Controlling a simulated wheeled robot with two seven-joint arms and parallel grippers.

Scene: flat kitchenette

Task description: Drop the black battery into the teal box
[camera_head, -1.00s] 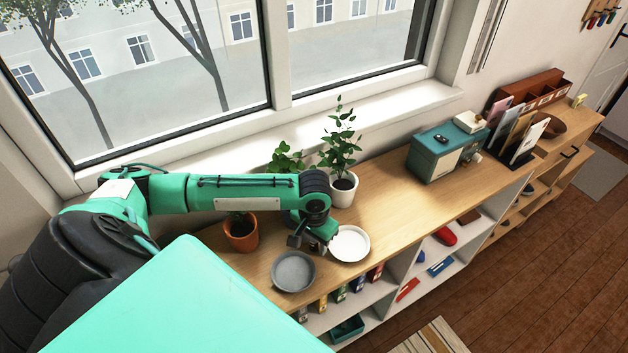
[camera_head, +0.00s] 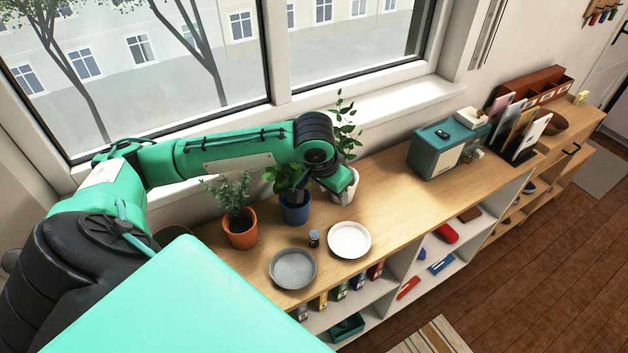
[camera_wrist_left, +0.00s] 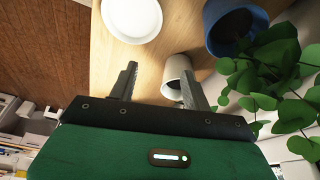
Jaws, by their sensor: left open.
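A small dark cylinder (camera_head: 314,239), which looks like the black battery, stands upright on the wooden counter between a grey dish and a white dish. An open teal box (camera_head: 347,328) sits on the low shelf under the counter at the front. My left gripper (camera_head: 343,190) is open and empty, behind the white dish and in front of the white plant pot. In the left wrist view its two fingers (camera_wrist_left: 160,82) are apart, with the white pot (camera_wrist_left: 177,72) showing between and beyond them. I cannot make out the battery there. My right gripper is not in view.
The grey dish (camera_head: 293,269) and white dish (camera_head: 349,240) flank the cylinder. Potted plants in orange (camera_head: 240,236) and blue (camera_head: 295,211) pots stand behind. A teal cabinet-like box (camera_head: 437,158) stands farther right; the counter before it is clear.

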